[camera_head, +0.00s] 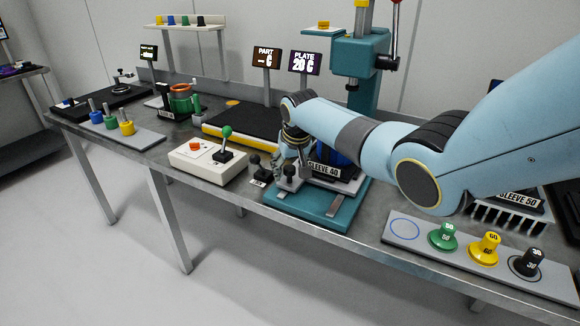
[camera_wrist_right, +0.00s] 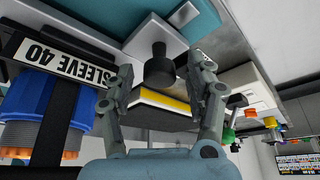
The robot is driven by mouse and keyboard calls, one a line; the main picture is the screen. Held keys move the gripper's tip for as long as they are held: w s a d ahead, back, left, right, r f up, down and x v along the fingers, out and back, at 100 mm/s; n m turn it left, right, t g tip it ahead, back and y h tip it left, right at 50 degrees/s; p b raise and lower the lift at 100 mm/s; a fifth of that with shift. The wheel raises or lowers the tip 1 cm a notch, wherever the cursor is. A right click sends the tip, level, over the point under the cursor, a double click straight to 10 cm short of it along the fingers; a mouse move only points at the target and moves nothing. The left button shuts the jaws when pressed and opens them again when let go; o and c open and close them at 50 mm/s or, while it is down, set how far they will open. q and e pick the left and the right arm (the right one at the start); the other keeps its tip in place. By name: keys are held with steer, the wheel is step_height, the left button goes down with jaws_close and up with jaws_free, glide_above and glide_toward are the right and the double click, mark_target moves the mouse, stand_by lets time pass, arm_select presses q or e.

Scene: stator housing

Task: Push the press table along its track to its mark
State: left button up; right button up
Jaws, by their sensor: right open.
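The press table is a grey carriage (camera_head: 332,185) on the teal press base (camera_head: 285,207), carrying a blue sleeve part (camera_head: 328,153) and a SLEEVE 40 plate (camera_head: 323,171). A black knob (camera_head: 290,171) stands at its left front. My right gripper (camera_head: 289,153) points down by this knob, its fingers partly hidden among the parts. In the right wrist view my open gripper (camera_wrist_right: 160,68) has its fingers apart on either side of a black knob (camera_wrist_right: 159,72). Contact cannot be told. The blue part (camera_wrist_right: 45,110) is left there. The mark on the track cannot be made out. My left gripper is out of view.
The teal press column (camera_head: 362,70) rises behind. A second black knob (camera_head: 254,163) and a white control box (camera_head: 208,162) with a green-topped lever stand left. A rack of coloured knobs (camera_head: 484,248) lies at the right front. A black plate with yellow edge (camera_head: 240,138) lies behind the box.

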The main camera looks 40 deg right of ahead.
steer(key=v, duration=1.2)
steer(key=shift+s, duration=0.1)
